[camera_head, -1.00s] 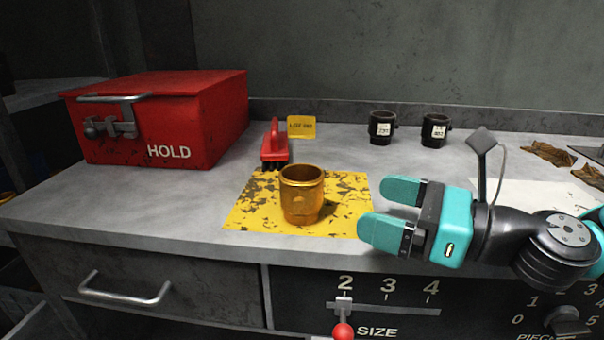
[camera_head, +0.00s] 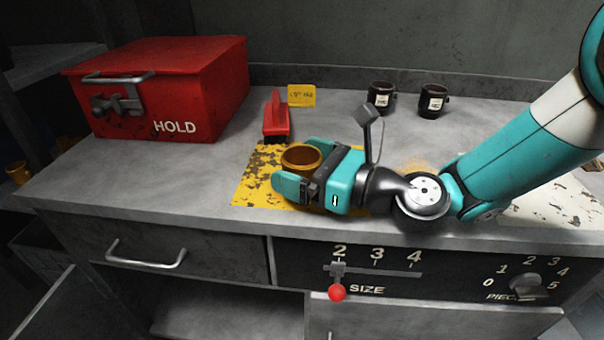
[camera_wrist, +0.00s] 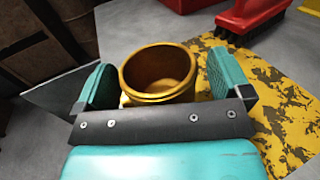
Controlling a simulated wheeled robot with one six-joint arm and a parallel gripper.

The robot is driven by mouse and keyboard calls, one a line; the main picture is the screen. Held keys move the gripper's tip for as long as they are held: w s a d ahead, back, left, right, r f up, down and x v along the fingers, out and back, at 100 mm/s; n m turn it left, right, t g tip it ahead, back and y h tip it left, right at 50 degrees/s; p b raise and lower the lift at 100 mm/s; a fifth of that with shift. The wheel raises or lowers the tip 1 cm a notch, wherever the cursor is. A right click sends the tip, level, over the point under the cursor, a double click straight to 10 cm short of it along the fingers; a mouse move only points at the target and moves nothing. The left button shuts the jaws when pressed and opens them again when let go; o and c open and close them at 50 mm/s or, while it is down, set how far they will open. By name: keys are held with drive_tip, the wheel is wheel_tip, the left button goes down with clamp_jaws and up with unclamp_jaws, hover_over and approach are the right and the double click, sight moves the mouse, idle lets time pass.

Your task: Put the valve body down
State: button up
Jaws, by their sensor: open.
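The valve body is a brass, cup-shaped piece (camera_head: 301,157) with an open round mouth. It stands upright on the worn yellow patch (camera_head: 256,180) of the grey bench top. My gripper (camera_head: 297,167) reaches in from the right, low over the bench, with one finger on each side of the piece. In the wrist view the valve body (camera_wrist: 158,72) sits between the two teal fingers, and my gripper (camera_wrist: 160,85) is open around it. Small gaps seem to show beside the fingers. The piece's lower part is hidden by my gripper.
A red HOLD box (camera_head: 170,90) stands at the left. A red brush (camera_head: 276,116) and a yellow tag (camera_head: 301,96) lie behind the patch. Two black cups (camera_head: 381,95) (camera_head: 432,101) stand at the back. The bench's left front is clear.

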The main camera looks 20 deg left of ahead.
drive_tip(key=c, duration=1.2)
drive_tip(key=shift+r, duration=0.15)
